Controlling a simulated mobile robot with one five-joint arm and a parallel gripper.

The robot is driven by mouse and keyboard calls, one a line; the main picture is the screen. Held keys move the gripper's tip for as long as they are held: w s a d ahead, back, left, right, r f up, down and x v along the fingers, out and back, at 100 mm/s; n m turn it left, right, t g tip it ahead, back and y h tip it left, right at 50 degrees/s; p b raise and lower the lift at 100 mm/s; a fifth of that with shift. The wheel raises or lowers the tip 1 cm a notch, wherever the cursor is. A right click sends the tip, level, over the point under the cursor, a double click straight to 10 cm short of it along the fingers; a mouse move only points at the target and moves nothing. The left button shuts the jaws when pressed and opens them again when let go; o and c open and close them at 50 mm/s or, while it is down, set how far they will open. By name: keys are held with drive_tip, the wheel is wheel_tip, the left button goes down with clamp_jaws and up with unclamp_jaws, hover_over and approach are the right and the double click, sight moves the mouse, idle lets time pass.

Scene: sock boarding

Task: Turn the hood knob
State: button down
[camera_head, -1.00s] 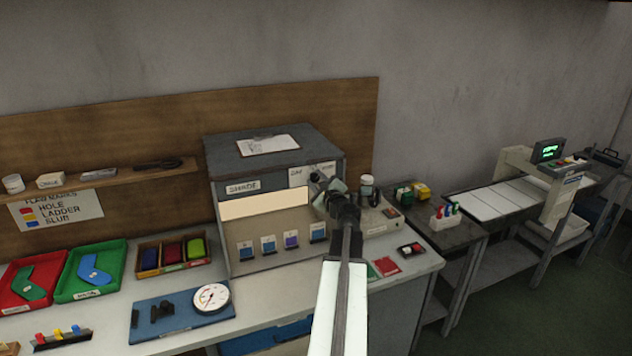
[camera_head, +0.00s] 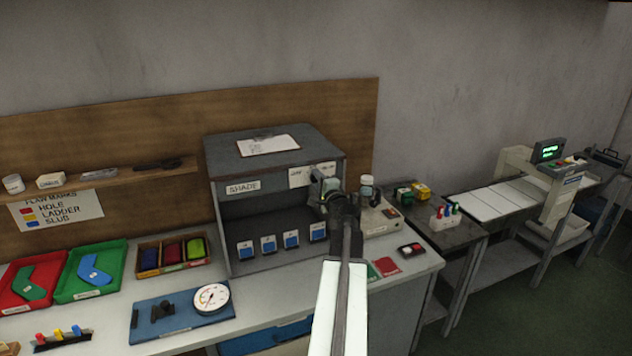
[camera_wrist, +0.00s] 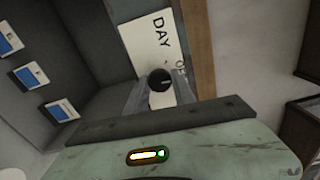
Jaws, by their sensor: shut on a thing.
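The hood (camera_head: 285,158) is a grey box with a SHADE label, standing on the bench in the head view. Its knob (camera_wrist: 160,78) is small, round and black with a pale mark, beside a white plate (camera_wrist: 150,38) reading DAY and part of another word. My gripper (camera_wrist: 161,90) is shut on the knob, one finger on each side. In the head view my gripper (camera_head: 318,180) is at the hood's upper right front and hides the knob. The hood's inside is dark, with several blue-and-white cards (camera_head: 268,244) in a row.
A white dial gauge (camera_head: 211,298) on a blue board lies in front of the hood. A capped jar (camera_head: 367,187) on a small box stands close to the right of my gripper. A clipboard (camera_head: 267,145) lies on the hood.

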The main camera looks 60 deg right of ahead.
drive_tip(key=shift+n, duration=0.4)
drive_tip(key=c, duration=1.1)
unclamp_jaws()
drive_tip(key=shift+w, duration=0.1)
drive_tip(key=v, duration=0.8)
